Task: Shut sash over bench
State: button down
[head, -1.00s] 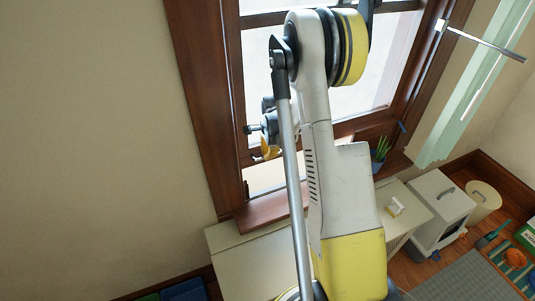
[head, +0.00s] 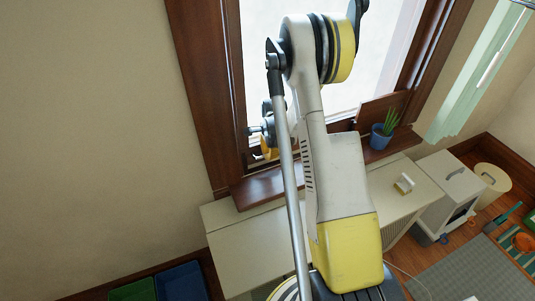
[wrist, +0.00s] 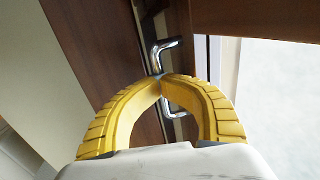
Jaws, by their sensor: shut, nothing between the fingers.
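The window sash has a dark wooden frame around bright glass. Its lower rail (head: 342,126) is low, near the sill, partly behind my arm; whether it touches the sill is hidden. A chrome U-shaped handle (wrist: 163,48) is on brown wood in the wrist view. My gripper (wrist: 162,79) is shut, its yellow fingers curved together at the tips across the handle's middle, with nothing seen gripped. My gripper also shows in the head view (head: 268,147) at the window's lower left. The pale bench (head: 235,235) stands below the sill.
A potted plant (head: 382,139) stands on the right of the sill (head: 265,188). A white box with a handle (head: 455,185) and a cream bin (head: 493,178) stand at right. Green and blue bins (head: 180,283) are lower left. Pale green curtain (head: 470,95) hangs right.

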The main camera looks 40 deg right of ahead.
jog(key=c, duration=2.1)
grip_release()
jog(key=shift+f, duration=0.1)
jog(key=shift+c, duration=0.2)
jog(key=o, duration=0.4)
jog(key=r, duration=0.4)
jog(key=s+r, duration=0.1)
jog(key=r, duration=0.3)
jog(key=s+r, duration=0.1)
jog(key=r, duration=0.2)
jog(key=shift+s+a+r, duration=0.1)
jog(key=shift+a+r, duration=0.2)
jog(key=shift+r, duration=0.1)
